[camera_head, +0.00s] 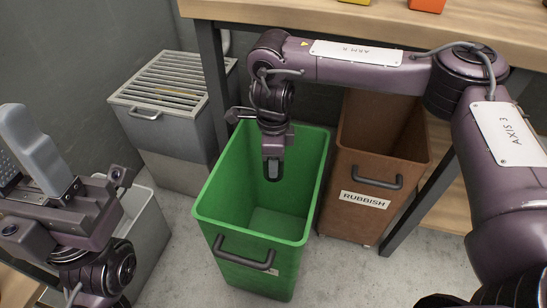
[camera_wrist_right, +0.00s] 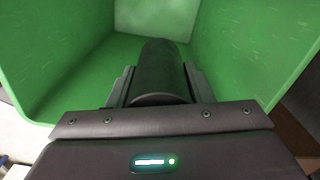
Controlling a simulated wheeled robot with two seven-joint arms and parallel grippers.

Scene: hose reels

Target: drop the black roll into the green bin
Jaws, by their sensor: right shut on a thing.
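The green bin (camera_head: 240,229) stands open on the floor in the middle of the head view; its inner floor shows bare. My right gripper (camera_head: 272,172) points down over the bin's opening. It is shut on the black roll (camera_wrist_right: 161,72), which sits between the two fingers in the right wrist view, with the green walls (camera_wrist_right: 70,60) around it. In the head view the roll is mostly hidden by the gripper, with only a dark end showing. My left gripper (camera_head: 35,165) is at the left edge, away from the bin; its jaw opening is unclear.
A brown bin labelled RUBBISH (camera_head: 362,200) stands right of the green bin. A grey bin with a slatted lid (camera_head: 165,115) is at the back left, and a pale open bin (camera_head: 148,232) is partly behind my left arm. A wooden table (camera_head: 300,12) runs along the back.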

